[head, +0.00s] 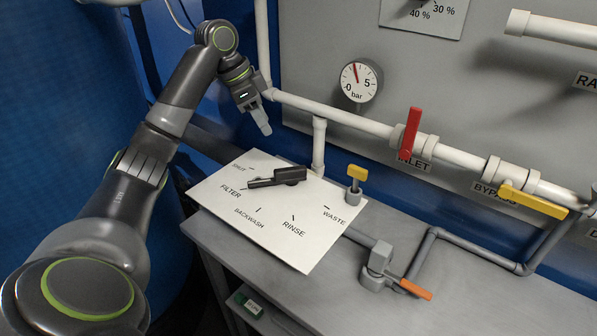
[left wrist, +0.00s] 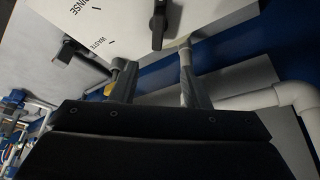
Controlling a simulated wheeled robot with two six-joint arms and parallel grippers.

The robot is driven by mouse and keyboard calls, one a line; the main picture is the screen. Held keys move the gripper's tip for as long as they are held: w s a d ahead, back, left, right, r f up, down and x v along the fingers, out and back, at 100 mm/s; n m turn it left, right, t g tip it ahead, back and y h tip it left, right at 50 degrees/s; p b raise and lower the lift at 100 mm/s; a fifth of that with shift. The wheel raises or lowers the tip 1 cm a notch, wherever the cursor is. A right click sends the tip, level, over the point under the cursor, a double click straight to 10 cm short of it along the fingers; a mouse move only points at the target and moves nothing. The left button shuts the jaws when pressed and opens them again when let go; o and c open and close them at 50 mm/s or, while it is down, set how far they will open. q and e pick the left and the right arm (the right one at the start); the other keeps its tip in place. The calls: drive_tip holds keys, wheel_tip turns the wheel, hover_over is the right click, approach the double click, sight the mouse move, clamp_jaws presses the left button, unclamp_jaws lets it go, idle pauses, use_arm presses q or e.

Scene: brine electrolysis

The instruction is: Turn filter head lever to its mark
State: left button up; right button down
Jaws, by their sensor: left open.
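The filter head lever (head: 278,178) is a black handle on a white plate (head: 310,248) with printed marks. My left gripper (head: 262,124) is above and behind the plate, apart from the lever. In the left wrist view its two fingers (left wrist: 156,62) are spread and empty, with part of the black lever (left wrist: 158,24) beyond them. My right gripper is not visible.
A yellow-handled valve (head: 356,176) stands at the plate's right corner. A white pipe (head: 345,120) with a red lever (head: 412,132) and a yellow lever (head: 533,201) runs behind. An orange-handled valve (head: 415,289) sits on the grey bench (head: 470,300). A gauge (head: 360,80) is on the wall.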

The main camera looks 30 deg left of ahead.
sight(289, 168)
use_arm(q)
drive_tip(key=x, duration=0.7)
drive_tip(key=p+x, duration=0.1)
drive_tip(key=x, duration=0.7)
drive_tip(key=shift+s+d+f, duration=0.15)
drive_tip(key=shift+s+f, duration=0.05)
drive_tip(key=shift+f, duration=0.05)
drive_tip(key=shift+w+d+f, duration=0.15)
drive_tip(key=shift+w+f, duration=0.05)
drive_tip(key=shift+f, duration=0.5)
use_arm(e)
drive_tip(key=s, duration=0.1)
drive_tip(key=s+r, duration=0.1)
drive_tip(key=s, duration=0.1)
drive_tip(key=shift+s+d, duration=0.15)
use_arm(q)
clamp_jaws()
